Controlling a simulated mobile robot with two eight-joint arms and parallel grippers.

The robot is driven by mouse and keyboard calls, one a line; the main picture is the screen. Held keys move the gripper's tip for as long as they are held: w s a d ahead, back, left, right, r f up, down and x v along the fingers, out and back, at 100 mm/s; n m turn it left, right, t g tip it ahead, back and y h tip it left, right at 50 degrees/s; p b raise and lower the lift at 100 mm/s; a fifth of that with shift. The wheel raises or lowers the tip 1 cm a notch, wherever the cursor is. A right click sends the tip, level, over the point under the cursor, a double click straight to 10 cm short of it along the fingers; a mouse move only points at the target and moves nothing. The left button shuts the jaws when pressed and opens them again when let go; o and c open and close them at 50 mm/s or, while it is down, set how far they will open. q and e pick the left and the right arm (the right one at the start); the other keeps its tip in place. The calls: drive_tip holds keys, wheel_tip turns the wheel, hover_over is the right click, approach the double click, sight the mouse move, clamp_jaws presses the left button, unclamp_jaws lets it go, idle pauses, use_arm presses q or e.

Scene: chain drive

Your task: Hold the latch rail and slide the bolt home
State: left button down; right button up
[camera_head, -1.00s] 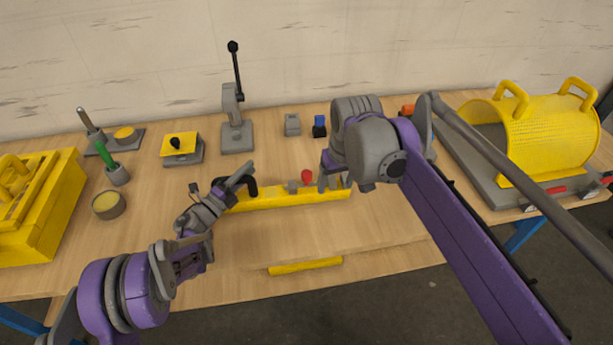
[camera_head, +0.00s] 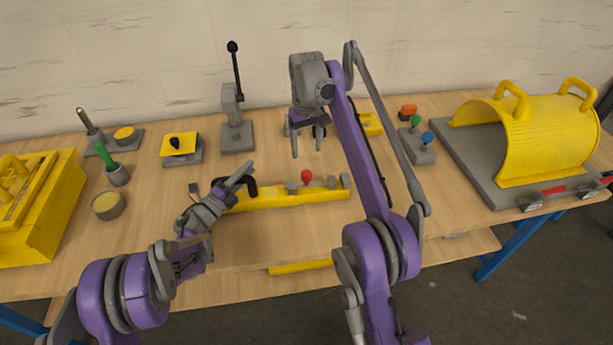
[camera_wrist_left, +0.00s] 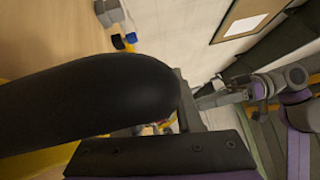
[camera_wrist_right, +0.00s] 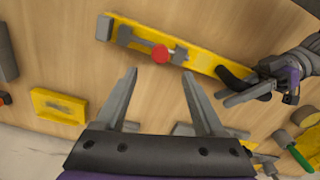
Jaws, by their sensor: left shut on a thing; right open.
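The yellow latch rail (camera_head: 275,199) lies along the middle of the table. It carries grey brackets, a grey end block (camera_head: 346,181) at its right end, and a grey bolt with a red knob (camera_head: 307,177). In the right wrist view the bolt's rod (camera_wrist_right: 142,43) runs from the knob (camera_wrist_right: 160,54) toward the bracket near the end block; whether it enters cannot be told. My left gripper (camera_head: 240,182) is shut on the rail's black handle (camera_head: 250,187), which fills much of the left wrist view (camera_wrist_left: 90,100). My right gripper (camera_head: 306,140) is open and empty, behind and above the rail.
A lever press (camera_head: 236,130) stands behind the rail. A yellow block (camera_head: 371,124) and a button box (camera_head: 417,147) lie to the right, before a large yellow guard (camera_head: 545,130). A yellow crate (camera_head: 40,225) and small cups are on the left. Table in front of the rail is clear.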

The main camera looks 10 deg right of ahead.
sight(307, 172)
wheel_tip(307, 172, down, 12)
drive_tip(key=shift+f, duration=0.1)
idle(0.5)
clamp_jaws()
idle(0.3)
idle(1.0)
